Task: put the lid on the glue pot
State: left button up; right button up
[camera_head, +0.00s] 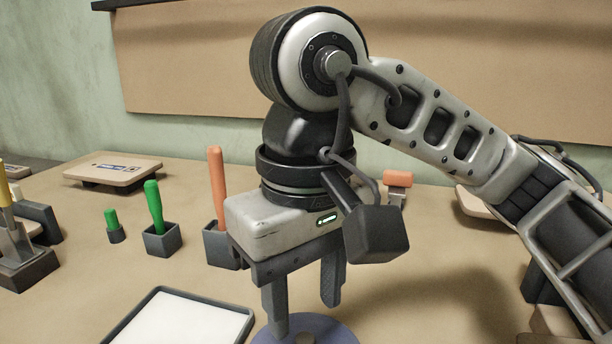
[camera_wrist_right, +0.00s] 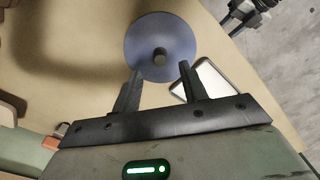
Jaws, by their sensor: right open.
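A round blue-purple disc with a small dark knob, which looks like the lid (camera_wrist_right: 182,32), lies below my right gripper. In the head view only the far part of the lid (camera_head: 342,334) shows at the bottom edge. My right gripper (camera_head: 305,318) is open and points down, empty. In the wrist view its two fingertips (camera_wrist_right: 160,69) are spread, one to each side of the knob and a little off it. I cannot make out the glue pot; whether anything is under the disc is hidden. A dark arm end, probably my left gripper (camera_wrist_right: 250,12), shows at the top right of the wrist view.
A dark-rimmed white tray (camera_head: 183,318) lies left of the lid. Behind stand a short green peg (camera_head: 112,220), a taller green peg (camera_head: 154,206) and an orange peg (camera_head: 217,180) in dark holders. A tan board (camera_head: 112,170) sits at the back left. Bare table lies between.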

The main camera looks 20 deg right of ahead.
notch_tip(320, 180, up, 11)
jog(key=p, duration=0.2)
jog(key=shift+f, duration=0.1)
dwell(0.4)
